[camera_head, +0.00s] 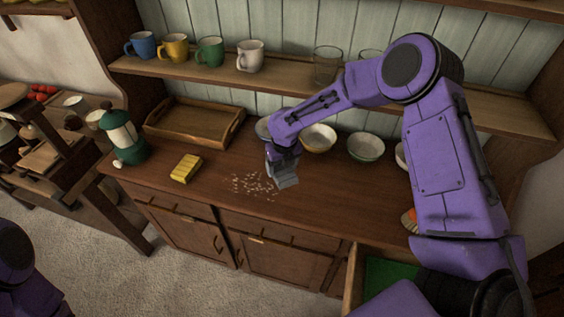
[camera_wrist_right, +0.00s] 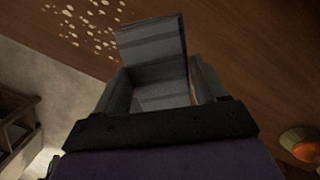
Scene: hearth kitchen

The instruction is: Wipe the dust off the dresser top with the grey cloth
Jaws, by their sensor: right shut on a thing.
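The dresser top (camera_head: 330,200) is brown wood. A patch of pale dust specks (camera_head: 252,184) lies on it, left of the middle. The dust also shows at the upper left of the right wrist view (camera_wrist_right: 92,22). My right gripper (camera_head: 283,172) is shut on the grey cloth (camera_head: 287,181), just right of the dust. In the right wrist view the cloth (camera_wrist_right: 152,45) sticks out beyond the fingers. Whether the cloth touches the wood I cannot tell. My left gripper is not in view; only a purple part of my left arm shows at the lower left.
A yellow block (camera_head: 186,168), a green lantern (camera_head: 122,138) and a wooden tray (camera_head: 195,124) stand left of the dust. Several bowls (camera_head: 365,147) line the back. An orange-topped item (camera_head: 409,220) is at right. A drawer with green lining (camera_head: 388,275) stands open in front.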

